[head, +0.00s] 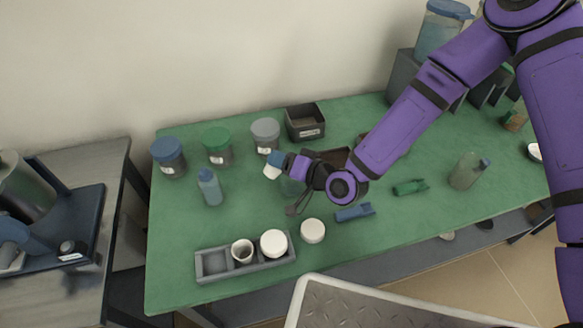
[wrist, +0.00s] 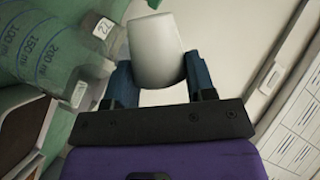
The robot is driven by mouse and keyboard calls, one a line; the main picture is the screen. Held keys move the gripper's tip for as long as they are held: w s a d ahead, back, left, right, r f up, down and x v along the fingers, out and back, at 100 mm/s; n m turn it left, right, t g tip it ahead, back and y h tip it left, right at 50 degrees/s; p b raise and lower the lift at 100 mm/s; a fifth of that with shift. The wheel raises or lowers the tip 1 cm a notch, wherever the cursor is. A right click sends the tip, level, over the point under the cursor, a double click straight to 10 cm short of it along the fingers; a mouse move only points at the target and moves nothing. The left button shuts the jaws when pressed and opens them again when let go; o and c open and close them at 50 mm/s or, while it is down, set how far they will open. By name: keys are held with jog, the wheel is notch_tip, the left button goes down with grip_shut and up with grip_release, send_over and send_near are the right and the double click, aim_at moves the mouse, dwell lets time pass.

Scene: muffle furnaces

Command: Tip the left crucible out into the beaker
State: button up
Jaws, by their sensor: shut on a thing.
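My gripper (head: 277,161) is shut on a white crucible (head: 271,172), above the table's middle. In the wrist view the crucible (wrist: 153,45) sits tilted between the blue fingers (wrist: 160,76). The glass beaker (head: 291,187) stands on the green table just below and right of the held crucible in the head view, partly hidden by my gripper. In the wrist view the beaker (wrist: 62,50), with millilitre marks, is left of the crucible and apart from it. The inside of the crucible is not visible. The grey rack (head: 248,271) has an empty left slot.
The rack also holds an open crucible (head: 242,251) and a white-covered one (head: 274,243). Jars (head: 218,147), a squat bottle (head: 209,188) and a dark bin (head: 305,122) stand behind.

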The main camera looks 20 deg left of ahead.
dwell(0.5)
jog(key=shift+w+d+f+m+y, duration=0.1)
jog(key=shift+w+m+y, duration=0.05)
jog(key=shift+m+y, duration=0.2)
dwell(0.3)
jog(key=shift+w+f+m, duration=0.1)
jog(key=shift+m, duration=0.25)
jog(key=shift+d+f+m, duration=0.15)
jog(key=shift+f+m, duration=0.05)
jog(key=shift+m, duration=0.2)
dwell(0.5)
jog(key=shift+w+f+m+y, duration=0.1)
jog(key=shift+w+m+y, duration=0.05)
jog(key=shift+m+y, duration=0.15)
jog(key=shift+w+d+f+m, duration=0.1)
jog(key=shift+m, duration=0.2)
dwell(0.7)
jog(key=shift+m+y, duration=0.25)
jog(key=shift+m, duration=0.15)
